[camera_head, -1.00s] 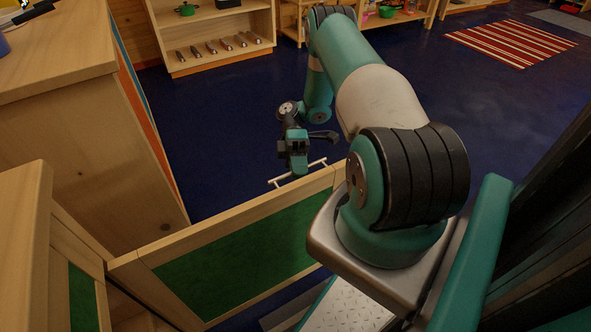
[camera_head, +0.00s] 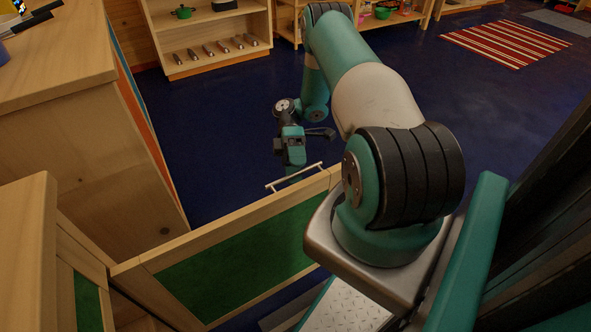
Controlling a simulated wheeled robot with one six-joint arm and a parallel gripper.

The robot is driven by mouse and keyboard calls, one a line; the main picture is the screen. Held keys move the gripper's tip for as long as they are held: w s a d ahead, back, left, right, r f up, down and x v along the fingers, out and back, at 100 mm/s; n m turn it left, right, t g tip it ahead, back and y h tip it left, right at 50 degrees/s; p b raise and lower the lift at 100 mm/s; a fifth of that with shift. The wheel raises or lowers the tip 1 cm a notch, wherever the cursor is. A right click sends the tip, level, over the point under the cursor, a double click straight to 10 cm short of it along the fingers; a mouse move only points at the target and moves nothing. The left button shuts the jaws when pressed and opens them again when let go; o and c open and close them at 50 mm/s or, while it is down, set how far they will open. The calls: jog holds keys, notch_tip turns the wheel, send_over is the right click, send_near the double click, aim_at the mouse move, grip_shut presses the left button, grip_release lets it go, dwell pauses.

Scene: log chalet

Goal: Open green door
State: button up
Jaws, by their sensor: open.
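The green door (camera_head: 235,258) is a green panel in a pale wood frame. It stands swung out from the cabinet at the lower left, with its inner face towards me. Its light bar handle (camera_head: 294,178) shows just beyond the door's top edge, near the free end. My gripper (camera_head: 293,172) is on the far side of the door, close to the handle. Its jaws are open, and the handle and door edge partly hide the fingertips. I cannot tell whether they touch the handle.
A wooden cabinet (camera_head: 85,150) with a coloured side stands at the left. A low shelf (camera_head: 215,50) with several utensils and a green pot (camera_head: 183,12) is at the back. A red striped rug (camera_head: 508,43) lies at the back right. The dark blue floor (camera_head: 225,130) beyond the door is clear.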

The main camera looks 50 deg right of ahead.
jog(key=o, duration=0.5)
notch_tip(320, 180, up, 4)
jog(key=shift+f+p, duration=0.15)
jog(key=shift+p, duration=0.65)
notch_tip(320, 180, up, 11)
jog(key=p, duration=1)
jog(key=shift+w, duration=0.15)
jog(key=shift+s+a+r+p, duration=0.1)
jog(key=shift+s+r+p, duration=0.05)
jog(key=shift+r+p, duration=0.45)
jog(key=shift+s+a+r+p, duration=0.1)
jog(key=shift+r+p, duration=0.45)
jog(key=shift+r, duration=0.05)
jog(key=c, duration=0.8)
jog(key=shift+w+d+r, duration=0.1)
jog(key=shift+d, duration=0.05)
jog(key=shift+c, duration=0.2)
